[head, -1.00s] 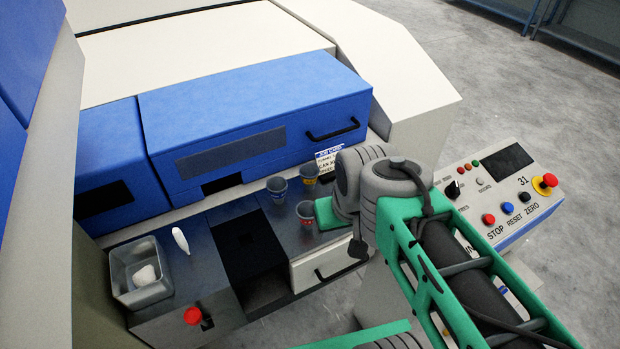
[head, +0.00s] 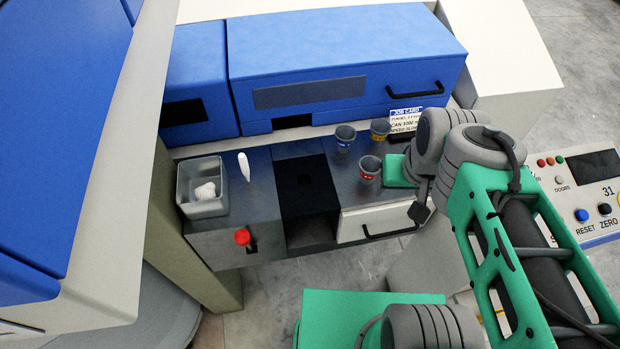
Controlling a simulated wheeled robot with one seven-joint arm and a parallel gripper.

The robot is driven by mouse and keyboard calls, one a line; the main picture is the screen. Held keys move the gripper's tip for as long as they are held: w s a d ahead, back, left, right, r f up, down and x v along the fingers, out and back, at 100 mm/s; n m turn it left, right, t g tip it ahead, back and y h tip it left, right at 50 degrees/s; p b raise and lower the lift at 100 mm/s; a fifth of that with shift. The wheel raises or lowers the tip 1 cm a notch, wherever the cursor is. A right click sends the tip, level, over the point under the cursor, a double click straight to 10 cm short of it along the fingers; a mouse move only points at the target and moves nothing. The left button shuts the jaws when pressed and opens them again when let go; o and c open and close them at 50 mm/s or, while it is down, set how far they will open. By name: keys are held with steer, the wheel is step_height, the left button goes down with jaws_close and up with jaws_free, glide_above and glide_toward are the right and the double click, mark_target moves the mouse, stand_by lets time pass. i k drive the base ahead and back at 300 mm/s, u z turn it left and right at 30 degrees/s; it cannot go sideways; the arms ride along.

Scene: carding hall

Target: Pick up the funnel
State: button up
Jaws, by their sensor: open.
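Three small grey tapered cups, which look like the funnels, stand on the dark machine shelf in the head view. One has a blue label (head: 345,139), one a yellow label (head: 380,130), and the nearest a red label (head: 370,169). All three stand upright, just left of my arm's grey joint. I cannot tell from the picture which one the task means. My gripper does not show; only my green and grey arm links are seen at the right and bottom.
A job card (head: 407,119) stands behind the cups, partly legible. A grey bin (head: 203,206) with white material and a white spindle-shaped piece (head: 244,167) are at the left. A dark opening (head: 305,188), a red knob (head: 242,237) and a control panel (head: 590,190) also show.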

mark_target(380, 129)
steer(key=u, duration=2.2)
steer(key=k, duration=0.95)
steer(key=z, duration=0.5)
steer(key=i, duration=0.35)
steer(key=u, duration=0.15)
